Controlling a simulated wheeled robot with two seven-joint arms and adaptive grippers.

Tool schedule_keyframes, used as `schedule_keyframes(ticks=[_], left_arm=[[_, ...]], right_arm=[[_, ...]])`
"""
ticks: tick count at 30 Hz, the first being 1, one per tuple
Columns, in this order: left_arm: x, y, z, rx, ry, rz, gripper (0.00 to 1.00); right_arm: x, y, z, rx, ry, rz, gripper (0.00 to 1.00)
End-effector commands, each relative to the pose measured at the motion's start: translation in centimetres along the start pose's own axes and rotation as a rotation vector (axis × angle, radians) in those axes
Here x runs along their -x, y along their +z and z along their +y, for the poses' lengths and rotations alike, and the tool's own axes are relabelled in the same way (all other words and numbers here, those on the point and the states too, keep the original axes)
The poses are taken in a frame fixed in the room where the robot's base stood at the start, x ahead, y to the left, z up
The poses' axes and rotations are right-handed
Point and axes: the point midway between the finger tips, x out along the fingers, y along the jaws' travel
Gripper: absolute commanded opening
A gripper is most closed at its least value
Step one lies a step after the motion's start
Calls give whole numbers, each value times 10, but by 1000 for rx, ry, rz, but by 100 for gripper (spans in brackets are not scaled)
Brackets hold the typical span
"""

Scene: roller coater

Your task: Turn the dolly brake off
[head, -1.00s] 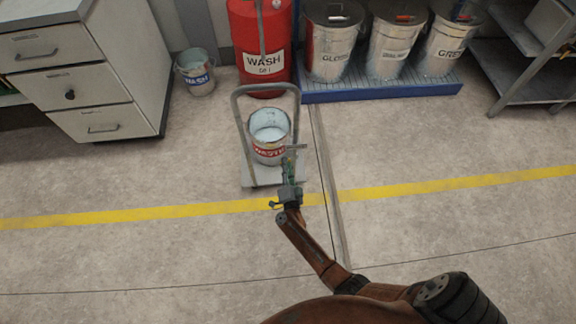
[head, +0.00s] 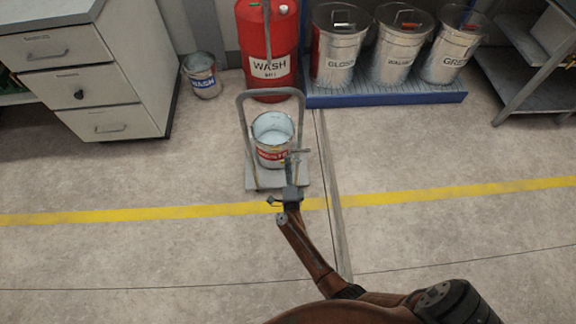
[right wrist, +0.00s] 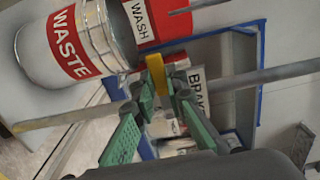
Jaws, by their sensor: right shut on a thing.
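The grey dolly (head: 297,183) stands on the floor with its looped handle upright. A metal WASTE pail (head: 272,153) sits on its deck, and the pail also shows at the upper left of the right wrist view (right wrist: 75,45). My right gripper (head: 291,163) is at the dolly's right side, beside the pail. In the right wrist view its green fingers (right wrist: 153,98) are closed around a yellow-ended brake lever (right wrist: 157,78). A white plate with partly hidden lettering, "BRAK" (right wrist: 197,92), shows just behind. My left gripper is out of view.
A red WASH drum (head: 268,50) stands behind the dolly. Several lidded cans stand on a blue pallet (head: 385,98) at the back right. A small WASH pail (head: 201,76) and a drawer cabinet (head: 105,85) are at the left. The floor around the dolly is clear.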

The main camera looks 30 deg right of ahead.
Motion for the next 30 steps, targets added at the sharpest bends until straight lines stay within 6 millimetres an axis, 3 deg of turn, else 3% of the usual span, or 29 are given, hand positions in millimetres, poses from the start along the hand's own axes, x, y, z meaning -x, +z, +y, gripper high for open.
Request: schedule_keyframes(ticks=[13,14,21,30], left_arm=[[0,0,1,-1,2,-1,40],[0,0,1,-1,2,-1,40],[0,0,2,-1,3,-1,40],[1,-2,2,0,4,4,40]], right_arm=[[0,-1,0,-17,1,2,0],[0,-1,0,-17,1,2,13],[0,-1,-1,-14,0,2,29],[0,0,-1,-13,0,1,30]])
